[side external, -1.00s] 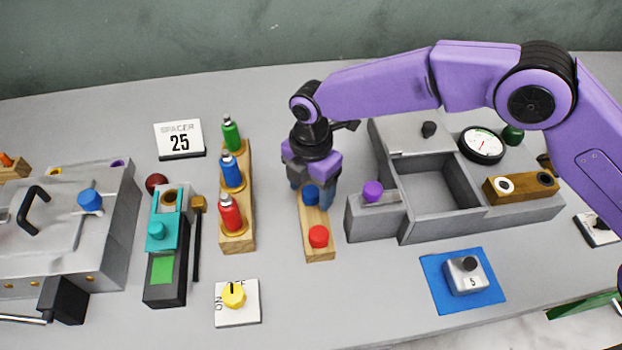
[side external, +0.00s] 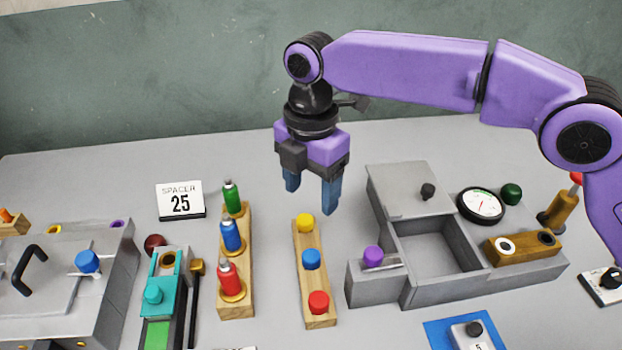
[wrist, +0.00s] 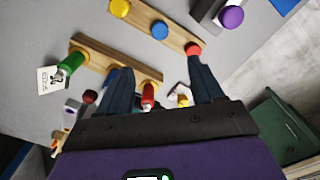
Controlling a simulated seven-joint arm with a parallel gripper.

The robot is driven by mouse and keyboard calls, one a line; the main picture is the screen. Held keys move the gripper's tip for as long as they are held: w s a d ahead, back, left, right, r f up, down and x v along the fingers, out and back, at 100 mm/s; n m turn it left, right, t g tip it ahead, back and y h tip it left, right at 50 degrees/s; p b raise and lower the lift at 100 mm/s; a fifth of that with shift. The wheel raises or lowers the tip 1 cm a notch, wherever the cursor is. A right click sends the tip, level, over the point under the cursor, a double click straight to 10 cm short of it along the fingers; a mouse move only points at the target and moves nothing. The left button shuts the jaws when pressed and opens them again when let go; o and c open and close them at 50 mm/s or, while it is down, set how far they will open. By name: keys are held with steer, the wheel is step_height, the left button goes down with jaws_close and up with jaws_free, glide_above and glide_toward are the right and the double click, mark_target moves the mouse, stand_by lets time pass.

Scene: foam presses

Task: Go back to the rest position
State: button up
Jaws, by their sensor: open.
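My gripper (side external: 311,192) is open and empty, with blue fingers pointing down. It hangs in the air above and behind the wooden strip (side external: 320,323) that carries a yellow, a blue and a red knob. In the wrist view the two open fingers of my gripper (wrist: 158,78) show nothing between them in their grip; the red bottle and other items appear beyond them. The strip's yellow knob (side external: 304,222), blue knob (side external: 311,258) and red knob (side external: 318,301) are all uncovered. The rest position itself is not marked in any view.
A wooden rack (side external: 238,309) with green, blue and red bottles stands left of the strip. A grey box (side external: 397,292) with an open compartment and a dial gauge (side external: 482,204) stands right. The air around my gripper is clear.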

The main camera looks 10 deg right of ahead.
steer(key=shift+r, duration=0.55)
steer(key=shift+d, duration=0.1)
steer(key=s+d+r+m, duration=0.1)
steer(key=s+d+m, duration=0.25)
steer(key=d, duration=0.55)
steer(key=s+d+r+m, duration=0.25)
steer(key=s+d, duration=0.25)
steer(key=d, duration=0.4)
steer(key=s+d+f+m, duration=0.3)
steer(key=s+d, duration=0.5)
steer(key=d, duration=0.4)
steer(key=s+d+f+m, duration=0.4)
steer(key=s+d, duration=0.5)
steer(key=d, duration=0.3)
steer(key=shift+m, duration=0.3)
